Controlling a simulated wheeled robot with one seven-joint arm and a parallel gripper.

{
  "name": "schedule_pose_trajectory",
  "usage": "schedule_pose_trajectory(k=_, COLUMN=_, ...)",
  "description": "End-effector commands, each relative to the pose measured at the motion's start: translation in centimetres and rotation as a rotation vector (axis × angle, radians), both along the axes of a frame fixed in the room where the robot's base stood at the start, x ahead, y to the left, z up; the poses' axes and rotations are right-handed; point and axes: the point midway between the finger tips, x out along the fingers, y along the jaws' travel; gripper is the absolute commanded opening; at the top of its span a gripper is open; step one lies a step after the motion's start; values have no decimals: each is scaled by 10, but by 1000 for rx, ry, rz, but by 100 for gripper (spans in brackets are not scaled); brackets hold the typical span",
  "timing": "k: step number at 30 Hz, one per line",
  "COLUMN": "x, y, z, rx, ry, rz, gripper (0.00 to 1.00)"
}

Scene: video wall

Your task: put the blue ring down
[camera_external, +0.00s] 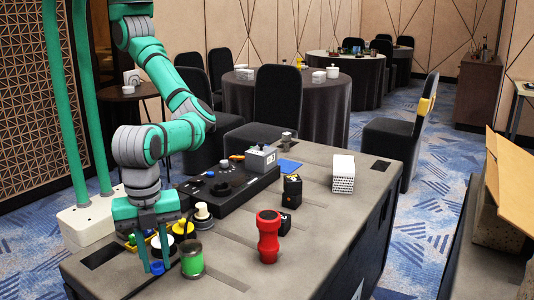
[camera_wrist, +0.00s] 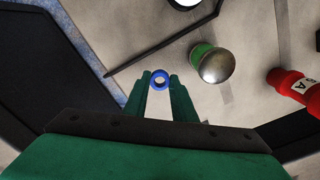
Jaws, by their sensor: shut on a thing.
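The small blue ring (camera_wrist: 160,73) sits between the two fingertips of my green gripper (camera_wrist: 160,79) in the wrist view. The jaws are shut on it and its open hole faces the camera. In the external view the blue ring (camera_external: 157,268) shows low between the fingers of my gripper (camera_external: 157,266), at the near left end of the table (camera_external: 225,272). The fingers point down. I cannot tell whether the ring touches the tabletop or hangs just above it.
A green jar with a metal lid (camera_external: 192,262) stands close right of my gripper. A red object (camera_external: 268,238) stands farther right. The front middle tabletop is clear.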

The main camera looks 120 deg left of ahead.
Motion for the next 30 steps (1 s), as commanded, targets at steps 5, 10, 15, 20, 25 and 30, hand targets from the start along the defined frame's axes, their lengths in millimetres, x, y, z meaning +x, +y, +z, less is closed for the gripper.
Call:
schedule_pose_trajectory(k=5, x=12, y=-8, z=-17, rx=2, ry=-1, rz=0, gripper=4)
schedule_pose_trajectory(k=10, x=16, y=-10, z=-22, rx=1, ry=-1, rz=0, gripper=4)
schedule_pose_trajectory(k=15, x=18, y=-11, z=-40, rx=1, ry=0, rz=1, gripper=4)
schedule_pose_trajectory(k=20, x=18, y=-11, z=-55, rx=0, ry=-1, rz=1, gripper=4)
schedule_pose_trajectory(k=25, x=17, y=-11, z=-55, rx=0, ry=-1, rz=1, gripper=4)
schedule_pose_trajectory(k=30, x=17, y=-11, z=-58, rx=-1, ry=-1, rz=1, gripper=4)
